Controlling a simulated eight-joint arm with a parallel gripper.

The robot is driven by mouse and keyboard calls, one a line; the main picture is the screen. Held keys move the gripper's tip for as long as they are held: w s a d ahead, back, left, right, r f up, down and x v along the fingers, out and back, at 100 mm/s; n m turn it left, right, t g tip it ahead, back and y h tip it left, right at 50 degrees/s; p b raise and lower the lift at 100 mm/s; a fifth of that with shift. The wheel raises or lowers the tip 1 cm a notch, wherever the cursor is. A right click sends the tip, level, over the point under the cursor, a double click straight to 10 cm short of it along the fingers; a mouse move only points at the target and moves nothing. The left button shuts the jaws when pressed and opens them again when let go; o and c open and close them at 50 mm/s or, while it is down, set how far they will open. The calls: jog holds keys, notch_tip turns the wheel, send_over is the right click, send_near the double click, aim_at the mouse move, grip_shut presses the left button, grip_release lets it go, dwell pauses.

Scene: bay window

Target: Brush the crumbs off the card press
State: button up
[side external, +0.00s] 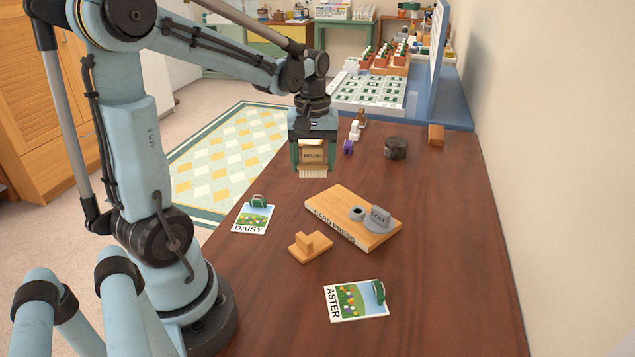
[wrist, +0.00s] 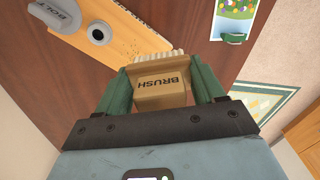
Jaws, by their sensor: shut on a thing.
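The card press (side external: 335,207) is a flat wooden board lying on the table, with its name on the front edge. A grey piece marked BOLT (side external: 380,216) and a grey ring (side external: 357,213) sit on it. In the wrist view the card press (wrist: 105,12) shows at upper left, with small dark specks near its edge. My gripper (side external: 313,160) is shut on a wooden brush (wrist: 162,92) with pale bristles. It holds the brush above the table, behind and left of the press, apart from it. Bristles point down.
A DAISY card (side external: 250,220) and an ASTER card (side external: 345,302), each with a green clip, lie left and in front. A small wooden block (side external: 308,248) sits near the press. A dark round object (side external: 396,148) and small figures stand behind. The wall bounds the right.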

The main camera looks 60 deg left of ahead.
aim_at(326, 163)
jog(key=n, duration=0.2)
jog(key=w+d+n, duration=0.1)
jog(key=n, duration=0.1)
jog(key=w+d+f+n, duration=0.1)
jog(key=n, duration=0.1)
jog(key=shift+n, duration=0.4)
jog(key=shift+f, duration=3.95)
jog(key=shift+w+a+r, duration=0.1)
jog(key=shift+w+r, duration=0.2)
jog(key=shift+w, duration=0.05)
jog(key=shift+c, duration=0.2)
jog(key=shift+w+a+f, duration=0.15)
jog(key=shift+w+f, duration=0.1)
jog(key=shift+w, duration=0.5)
jog(key=shift+w+a, duration=0.25)
jog(key=shift+w, duration=0.85)
jog(key=shift+w+a, duration=0.25)
jog(key=shift+w, duration=0.85)
jog(key=shift+s+d, duration=0.25)
jog(key=shift+s, duration=0.75)
jog(key=shift+s+d, duration=0.2)
jog(key=shift+s, duration=0.85)
jog(key=shift+s+d, duration=0.25)
jog(key=shift+s, duration=1.1)
jog(key=shift+w+r, duration=0.1)
jog(key=shift+r, duration=3.9)
jog(key=shift+f, duration=0.2)
